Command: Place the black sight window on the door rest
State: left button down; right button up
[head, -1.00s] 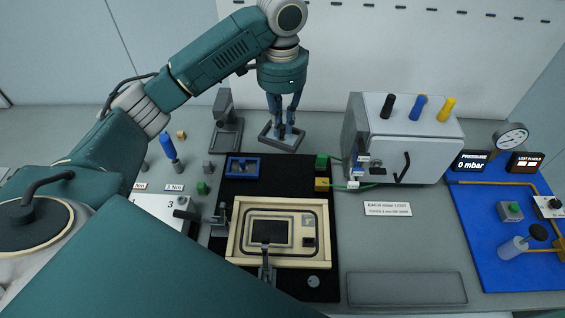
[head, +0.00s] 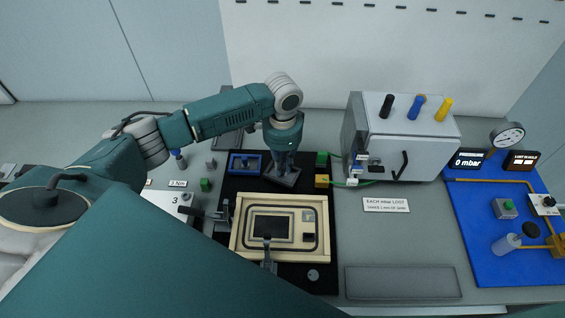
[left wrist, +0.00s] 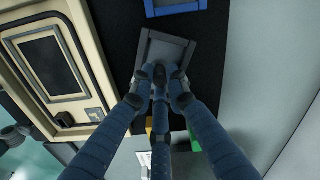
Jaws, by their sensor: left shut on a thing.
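The black rectangular window (head: 271,227) lies within the beige door panel (head: 318,250) on the black mat. It shows at the left of the left wrist view (left wrist: 45,66). My left gripper (head: 284,172) is behind the door panel, above the mat's back part. The plate also shows below the gripper in the head view (head: 290,183). I cannot tell whether it touches the mat. I see no part labelled door rest. My right gripper is out of view.
A blue tray (head: 233,162) lies left of the gripper; green (head: 321,158) and yellow blocks (head: 321,181) stand right. Clamps (head: 270,265) stand at the panel's front and left. A grey cabinet (head: 400,140) stands at the right.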

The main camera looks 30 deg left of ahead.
aim_at(283, 167)
pick_arm(q)
jog(key=shift+f, duration=0.1)
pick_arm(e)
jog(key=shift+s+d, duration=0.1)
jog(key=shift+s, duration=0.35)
pick_arm(q)
jog(key=c, duration=1.7)
grip_release()
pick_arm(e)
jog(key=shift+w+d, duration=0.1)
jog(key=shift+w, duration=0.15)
pick_arm(q)
jog(key=shift+r, duration=0.35)
notch_tip(283, 167, up, 12)
jog(key=shift+f+b, duration=0.2)
jog(key=shift+b, duration=0.65)
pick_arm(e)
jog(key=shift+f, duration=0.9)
pick_arm(q)
jog(key=shift+s, duration=0.1)
